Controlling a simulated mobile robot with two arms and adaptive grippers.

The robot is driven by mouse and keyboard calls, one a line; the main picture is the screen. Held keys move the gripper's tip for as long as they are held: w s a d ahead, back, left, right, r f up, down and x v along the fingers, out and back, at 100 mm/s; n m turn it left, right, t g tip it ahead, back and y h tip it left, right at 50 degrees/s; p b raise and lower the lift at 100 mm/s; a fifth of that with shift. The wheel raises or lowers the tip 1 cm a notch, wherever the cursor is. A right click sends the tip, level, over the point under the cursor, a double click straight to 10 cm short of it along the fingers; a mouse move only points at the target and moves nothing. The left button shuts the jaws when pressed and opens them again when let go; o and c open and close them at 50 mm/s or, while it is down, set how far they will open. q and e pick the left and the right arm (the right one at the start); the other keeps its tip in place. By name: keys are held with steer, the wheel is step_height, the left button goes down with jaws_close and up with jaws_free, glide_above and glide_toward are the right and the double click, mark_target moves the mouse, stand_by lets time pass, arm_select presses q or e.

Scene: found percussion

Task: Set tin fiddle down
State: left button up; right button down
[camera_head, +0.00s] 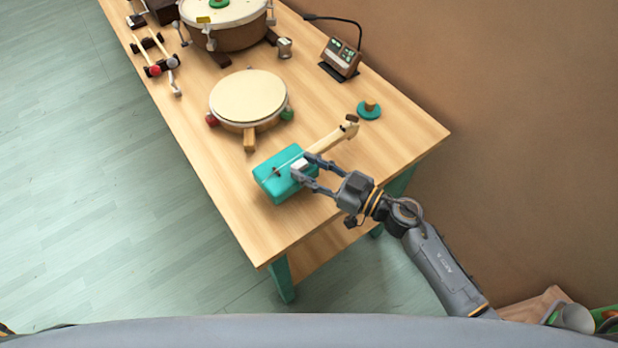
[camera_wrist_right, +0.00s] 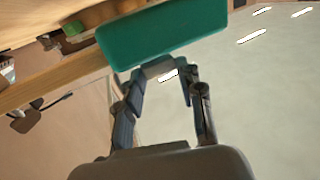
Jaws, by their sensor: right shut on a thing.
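The tin fiddle has a teal box body (camera_head: 270,184) and a pale wooden neck (camera_head: 333,138) that points to the back right. It is over the near end of the wooden table (camera_head: 236,208). My right gripper (camera_head: 299,171) is shut on a small whitish part at the edge of the body. In the right wrist view the teal body (camera_wrist_right: 165,32) is just beyond the fingertips (camera_wrist_right: 160,75), which close on a light piece. I cannot tell whether the fiddle touches the table. My left gripper is not in view.
A round drum (camera_head: 248,98) on wooden feet stands behind the fiddle. A teal disc with a knob (camera_head: 369,110) lies to the right, with a small metronome-like device (camera_head: 341,58) behind it. Mallets (camera_head: 153,57) and a larger drum (camera_head: 226,27) are farther back. A wall runs along the right.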

steer(key=shift+a+f, duration=0.15)
steer(key=shift+f, duration=1.2)
steer(key=c, duration=0.8)
jaws_free()
steer(key=shift+f, duration=0.15)
steer(key=shift+b, duration=0.3)
steer(key=shift+s, duration=0.1)
steer(key=b+v, duration=0.1)
steer(key=v, duration=1.1)
